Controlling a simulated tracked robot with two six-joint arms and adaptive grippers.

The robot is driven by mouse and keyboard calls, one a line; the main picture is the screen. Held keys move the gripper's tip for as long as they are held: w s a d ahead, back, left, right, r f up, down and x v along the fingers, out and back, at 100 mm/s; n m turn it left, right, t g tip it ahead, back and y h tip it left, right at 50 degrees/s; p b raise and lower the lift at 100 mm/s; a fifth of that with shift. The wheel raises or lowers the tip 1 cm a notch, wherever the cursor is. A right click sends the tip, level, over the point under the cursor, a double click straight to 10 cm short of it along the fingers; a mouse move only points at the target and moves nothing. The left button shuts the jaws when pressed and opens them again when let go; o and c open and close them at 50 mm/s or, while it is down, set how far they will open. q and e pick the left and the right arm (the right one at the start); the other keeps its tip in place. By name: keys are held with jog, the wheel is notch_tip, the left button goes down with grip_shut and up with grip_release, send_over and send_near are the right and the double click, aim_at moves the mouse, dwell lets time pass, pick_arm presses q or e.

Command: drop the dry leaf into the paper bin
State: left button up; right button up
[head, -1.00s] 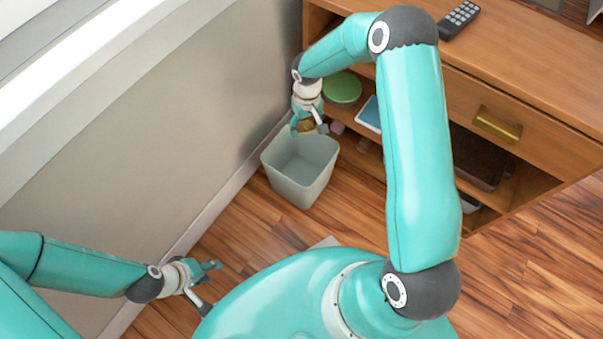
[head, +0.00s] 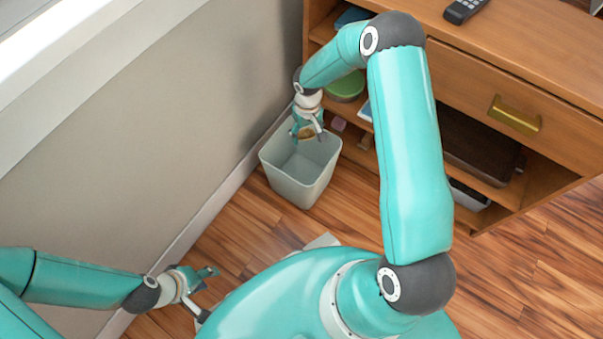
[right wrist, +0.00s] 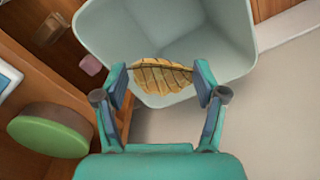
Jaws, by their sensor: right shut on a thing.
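The dry leaf (right wrist: 160,75) is yellow-brown with dark veins. My right gripper (right wrist: 160,84) is shut on it, with one finger at each end of the leaf. In the head view the leaf (head: 306,132) shows small between the fingers of my right gripper (head: 308,135), over the bin's opening. The paper bin (head: 297,188) is a pale grey-green open box on the floor. It also shows behind the leaf in the right wrist view (right wrist: 215,25), and its inside looks empty where visible. My left gripper (head: 205,292) is low at the left with its fingers apart and nothing between them.
A wooden cabinet (head: 560,120) with open shelves stands right of the bin. A green round thing (head: 345,88) and a small pink thing (head: 338,124) lie on its shelves. A remote (head: 463,10) is on top. A wall (head: 150,120) stands left of the bin.

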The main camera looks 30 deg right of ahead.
jog(key=o, duration=0.9)
jog(key=shift+o, duration=0.2)
notch_tip(320, 180, up, 12)
jog(key=shift+f, duration=0.15)
dwell(0.5)
